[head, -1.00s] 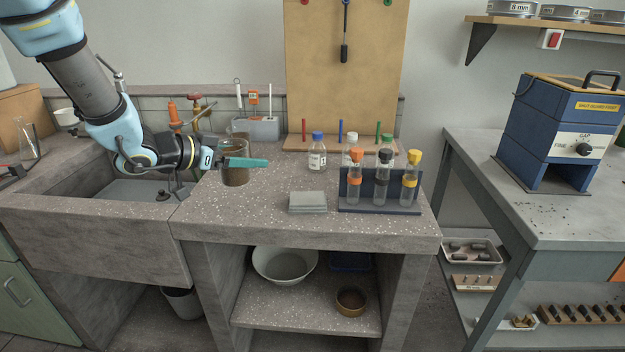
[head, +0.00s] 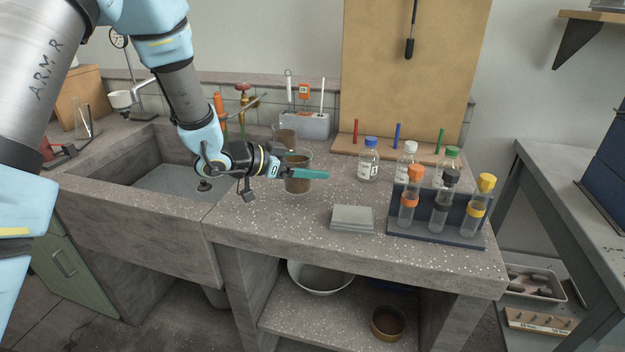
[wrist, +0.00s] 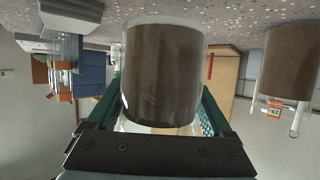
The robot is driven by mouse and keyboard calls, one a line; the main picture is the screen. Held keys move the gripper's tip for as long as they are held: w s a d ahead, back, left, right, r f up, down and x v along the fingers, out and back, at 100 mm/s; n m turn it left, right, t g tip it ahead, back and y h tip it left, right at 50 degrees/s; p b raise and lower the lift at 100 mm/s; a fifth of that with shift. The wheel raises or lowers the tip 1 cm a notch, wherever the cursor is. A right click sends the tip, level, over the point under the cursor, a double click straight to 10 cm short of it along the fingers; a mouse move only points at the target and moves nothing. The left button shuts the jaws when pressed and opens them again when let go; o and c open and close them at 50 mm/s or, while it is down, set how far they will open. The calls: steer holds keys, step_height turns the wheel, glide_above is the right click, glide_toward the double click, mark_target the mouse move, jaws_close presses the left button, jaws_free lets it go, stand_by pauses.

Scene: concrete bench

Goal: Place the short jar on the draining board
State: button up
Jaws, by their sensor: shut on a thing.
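The short jar (head: 297,184) is a clear glass jar with dark brown contents, upright on or just above the speckled bench right of the sink; I cannot tell if its base touches. My gripper (head: 306,172) comes from the left and is shut on it, one teal finger across its front. In the wrist view the jar (wrist: 163,75) fills the space between the fingers. A second brown-filled jar (head: 285,137) stands close behind, partly hidden; it also shows in the wrist view (wrist: 290,62). I cannot surely pick out a separate draining board; the speckled top (head: 270,218) adjoins the sink.
The sink (head: 150,207) lies left. Grey flat squares (head: 352,217), a blue tube rack (head: 440,238) and several capped bottles (head: 369,160) stand right. A grey holder (head: 305,125) is behind. Free bench lies in front of the jar.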

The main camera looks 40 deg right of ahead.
steer(key=shift+f, duration=1.85)
steer(key=shift+f, duration=0.1)
